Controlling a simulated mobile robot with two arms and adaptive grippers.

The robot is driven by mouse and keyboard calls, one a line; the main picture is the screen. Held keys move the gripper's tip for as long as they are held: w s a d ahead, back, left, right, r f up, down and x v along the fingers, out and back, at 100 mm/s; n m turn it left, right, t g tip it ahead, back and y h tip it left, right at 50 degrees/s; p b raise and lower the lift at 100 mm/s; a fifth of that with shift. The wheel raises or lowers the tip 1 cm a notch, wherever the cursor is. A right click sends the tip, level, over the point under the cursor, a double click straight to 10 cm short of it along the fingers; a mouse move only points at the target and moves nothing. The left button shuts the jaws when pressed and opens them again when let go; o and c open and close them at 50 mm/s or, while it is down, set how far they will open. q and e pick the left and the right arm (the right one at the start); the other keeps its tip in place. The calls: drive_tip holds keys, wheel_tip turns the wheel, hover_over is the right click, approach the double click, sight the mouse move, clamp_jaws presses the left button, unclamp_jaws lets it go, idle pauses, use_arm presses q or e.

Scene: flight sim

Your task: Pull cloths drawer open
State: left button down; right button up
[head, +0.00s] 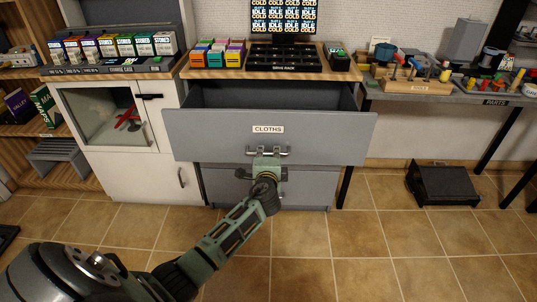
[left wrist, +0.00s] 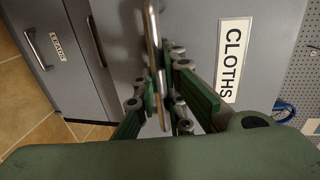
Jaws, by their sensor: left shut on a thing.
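The cloths drawer (head: 215,130) is the grey top drawer with a white "CLOTHS" label, and it stands pulled out from its cabinet. Its dark inside shows behind the front panel in the head view. My left gripper (head: 268,160) is at the drawer's metal bar handle (head: 285,152), below the label. In the left wrist view the left gripper (left wrist: 165,95) has its green fingers closed around the handle (left wrist: 154,50), beside the label (left wrist: 233,60). My right gripper is not in view.
Below is another grey drawer (head: 225,188) with a handle. A white cabinet (head: 120,180) with a glass door stands to the left. A desk (head: 460,97) and a black box (head: 442,183) on the tiled floor are at the right. Floor in front is clear.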

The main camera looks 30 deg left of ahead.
use_arm(q)
drive_tip(key=c, duration=2.1)
unclamp_jaws()
drive_tip(key=v, duration=1.2)
drive_tip(key=shift+a, duration=0.1)
